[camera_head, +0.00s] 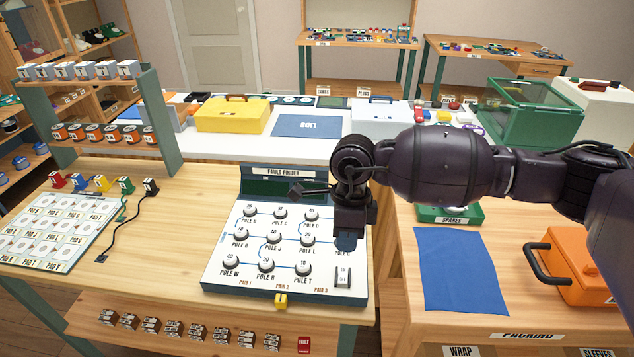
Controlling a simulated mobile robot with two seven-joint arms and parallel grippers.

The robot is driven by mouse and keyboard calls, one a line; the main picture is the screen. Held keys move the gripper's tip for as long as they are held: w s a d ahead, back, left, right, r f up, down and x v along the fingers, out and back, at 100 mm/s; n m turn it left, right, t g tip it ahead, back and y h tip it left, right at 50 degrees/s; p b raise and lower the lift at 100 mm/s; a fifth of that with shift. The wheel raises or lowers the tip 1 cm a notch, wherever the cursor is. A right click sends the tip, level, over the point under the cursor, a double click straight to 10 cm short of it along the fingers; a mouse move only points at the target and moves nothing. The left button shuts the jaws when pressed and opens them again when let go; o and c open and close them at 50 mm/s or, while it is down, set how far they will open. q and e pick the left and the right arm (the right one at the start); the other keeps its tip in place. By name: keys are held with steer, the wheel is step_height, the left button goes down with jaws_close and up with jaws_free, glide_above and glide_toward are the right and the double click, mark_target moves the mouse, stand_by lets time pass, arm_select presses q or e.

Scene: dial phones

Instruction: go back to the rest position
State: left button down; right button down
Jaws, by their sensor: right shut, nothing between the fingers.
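My right arm comes in from the right, and my right gripper (347,241) points down over the right part of the fault finder panel (214,279). It is shut with nothing visible in it. It hides part of the panel's right-hand column of poles and its right edge. I cannot tell whether the fingertips touch the panel. The panel is a white slanted board with several round dark knobs, blue lines and a small switch (343,277) at its lower right. My left gripper does not show.
A pad board (48,231) and several coloured plugs (101,183) with a black cord lie at left. At right are a green spares tray (450,214), a blue cloth (460,270) and an orange case (578,264). Bare wood (178,215) lies left of the panel.

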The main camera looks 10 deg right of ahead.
steer(key=a+r+m+y, duration=0.4)
steer(key=a+r+y, duration=0.8)
steer(key=a, duration=0.3)
steer(key=w+r+m+t+y, duration=0.4)
steer(key=r+m+t+y, duration=0.3)
steer(key=m, duration=0.5)
steer(key=d+f+m+t+h, duration=1.3)
steer(key=d+f+m, duration=0.55)
steer(key=m, duration=0.75)
steer(key=s+d+f+m+g+h, duration=0.3)
steer(key=s+d+f+m, duration=0.1)
steer(key=s+f, duration=0.6)
steer(key=s+d+f+m+g+h, duration=0.3)
steer(key=s+d+f, duration=0.3)
steer(key=s+f, duration=0.5)
steer(key=shift+s+f+m+h, duration=0.2)
steer(key=shift+s+m+h, duration=0.15)
steer(key=shift+m+h, duration=0.05)
steer(key=shift+d, duration=0.1)
